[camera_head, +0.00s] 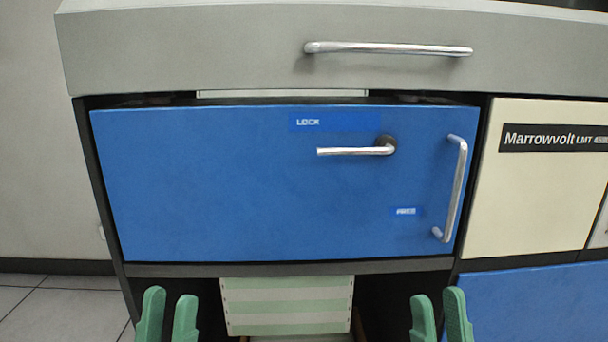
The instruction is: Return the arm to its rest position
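My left gripper (168,316) is at the bottom left, its two green fingers pointing up with a gap between them. My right gripper (438,317) is at the bottom, right of the middle, its two green fingers also apart. I see nothing between the fingers of either gripper. Both are in front of the dark opening below the blue door and clear of the door handles in the picture. The rest of both arms is out of view.
A blue door (220,190) has a lever handle (355,150) and a vertical pull handle (452,190). A grey drawer (190,50) with a bar handle (388,48) is above. Green-and-white striped paper (287,305) sits low between my grippers. A cream panel (530,200) is at right.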

